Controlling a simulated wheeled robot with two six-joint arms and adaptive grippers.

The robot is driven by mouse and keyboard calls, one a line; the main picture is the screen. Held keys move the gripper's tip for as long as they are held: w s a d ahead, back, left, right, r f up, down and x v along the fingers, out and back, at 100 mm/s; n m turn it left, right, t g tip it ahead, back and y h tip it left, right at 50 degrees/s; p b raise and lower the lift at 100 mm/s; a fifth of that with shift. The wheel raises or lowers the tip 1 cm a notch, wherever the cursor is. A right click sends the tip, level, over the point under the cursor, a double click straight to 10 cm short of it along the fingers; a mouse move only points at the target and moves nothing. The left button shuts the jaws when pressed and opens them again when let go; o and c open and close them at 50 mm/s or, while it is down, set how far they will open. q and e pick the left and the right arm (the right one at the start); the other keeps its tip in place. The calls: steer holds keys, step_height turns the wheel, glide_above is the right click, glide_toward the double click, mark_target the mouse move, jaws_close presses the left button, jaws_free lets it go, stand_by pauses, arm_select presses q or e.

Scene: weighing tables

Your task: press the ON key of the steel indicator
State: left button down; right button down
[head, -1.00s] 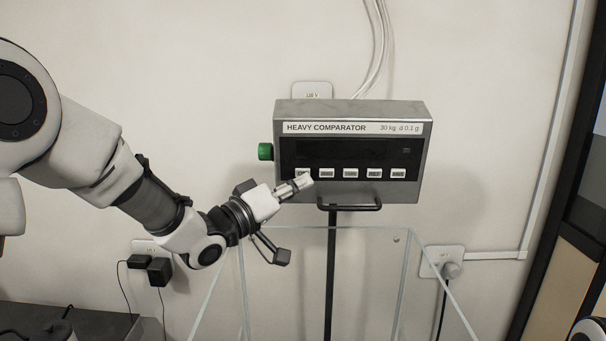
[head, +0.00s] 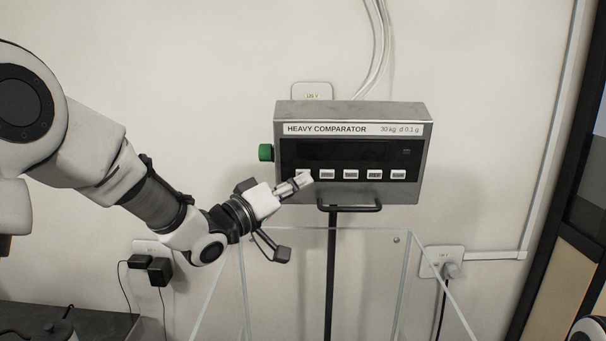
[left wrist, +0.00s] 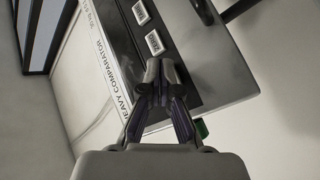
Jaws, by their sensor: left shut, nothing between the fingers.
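The steel indicator (head: 350,109), labelled HEAVY COMPARATOR, stands on a black post, its dark display (head: 345,152) blank. A row of white keys runs under the display. The leftmost key (head: 299,173) is mostly covered by my left gripper (head: 302,181), and its label cannot be read. My left gripper is shut and empty, its fingertips at the lower left of the panel. In the left wrist view the shut fingertips (left wrist: 161,68) lie over the panel beside two visible keys, one of them this key (left wrist: 154,42). Whether the tips touch the covered key cannot be told.
A green knob (head: 265,152) sticks out of the indicator's left side. A black bar handle (head: 349,207) sits under the panel. Clear glass panes (head: 320,229) stand below. Wall sockets (head: 442,262) and cables are on the wall.

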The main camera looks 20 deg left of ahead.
arm_select(q)
steer(key=shift+w+a, duration=0.1)
steer(key=shift+w, duration=0.2)
stand_by(0.5)
stand_by(0.4)
steer(key=shift+s+d+f, duration=0.15)
steer(key=shift+s+d, duration=0.05)
steer(key=shift+s, duration=0.55)
steer(key=s, duration=0.1)
steer(key=s+d+b, duration=0.1)
steer(key=s, duration=0.1)
steer(key=s+b, duration=0.1)
steer(key=shift+s+d+f, duration=0.2)
steer(key=shift+s+f, duration=0.05)
steer(key=shift+s, duration=0.1)
steer(key=shift+f, duration=0.1)
